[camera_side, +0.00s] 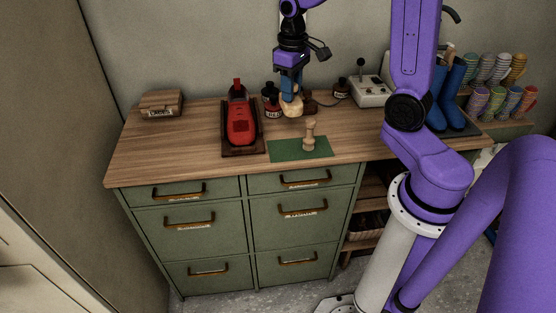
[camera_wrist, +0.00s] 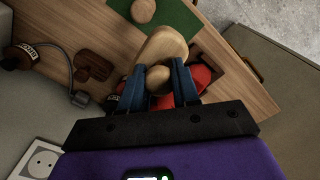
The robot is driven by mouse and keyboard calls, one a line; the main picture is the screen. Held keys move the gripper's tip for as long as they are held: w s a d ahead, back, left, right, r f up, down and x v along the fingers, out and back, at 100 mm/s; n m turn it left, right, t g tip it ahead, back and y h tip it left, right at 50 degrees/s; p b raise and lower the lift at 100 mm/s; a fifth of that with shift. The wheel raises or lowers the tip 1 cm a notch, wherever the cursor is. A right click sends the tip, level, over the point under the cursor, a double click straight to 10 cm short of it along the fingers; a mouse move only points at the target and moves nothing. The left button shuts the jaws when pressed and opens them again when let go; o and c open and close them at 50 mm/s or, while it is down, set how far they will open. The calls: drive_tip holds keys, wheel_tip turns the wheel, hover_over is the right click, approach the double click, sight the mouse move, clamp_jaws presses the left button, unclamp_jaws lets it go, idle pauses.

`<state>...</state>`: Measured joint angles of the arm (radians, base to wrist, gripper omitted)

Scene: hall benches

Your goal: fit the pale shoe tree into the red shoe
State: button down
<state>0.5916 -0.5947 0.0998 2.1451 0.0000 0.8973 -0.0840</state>
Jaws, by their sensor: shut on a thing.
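My gripper (camera_side: 291,92) is shut on the pale shoe tree (camera_side: 292,106) and holds it above the back of the bench. In the wrist view the blue fingers (camera_wrist: 158,85) are on either side of its round knob, and its broad pale body (camera_wrist: 166,44) extends beyond them. The red shoe (camera_side: 240,122) sits in a dark tray (camera_side: 243,152) left of my gripper, apart from the shoe tree. In the wrist view the red shoe (camera_wrist: 203,76) is partly hidden behind the right finger.
A wooden piece (camera_side: 310,137) stands on a green mat (camera_side: 287,152) in front of my gripper. A dark bottle (camera_side: 271,100) stands between shoe and gripper. A wooden box (camera_side: 161,104) is at left; a grey lever device (camera_side: 370,92) and blue boots (camera_side: 453,82) are right. The bench's left front is clear.

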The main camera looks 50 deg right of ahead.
drive_tip(key=shift+w+a+m, duration=0.2)
drive_tip(key=shift+w+m, duration=0.2)
drive_tip(key=shift+m, duration=0.1)
drive_tip(key=w+r, duration=0.4)
drive_tip(key=w, duration=0.3)
hover_over(237, 88)
drive_tip(key=s+a, duration=0.4)
drive_tip(key=f, duration=1)
drive_tip(key=shift+w+d, duration=0.1)
drive_tip(key=shift+w, duration=0.1)
drive_tip(key=shift+f, duration=1.3)
drive_tip(key=shift+f, duration=0.15)
drive_tip(key=c, duration=0.8)
unclamp_jaws()
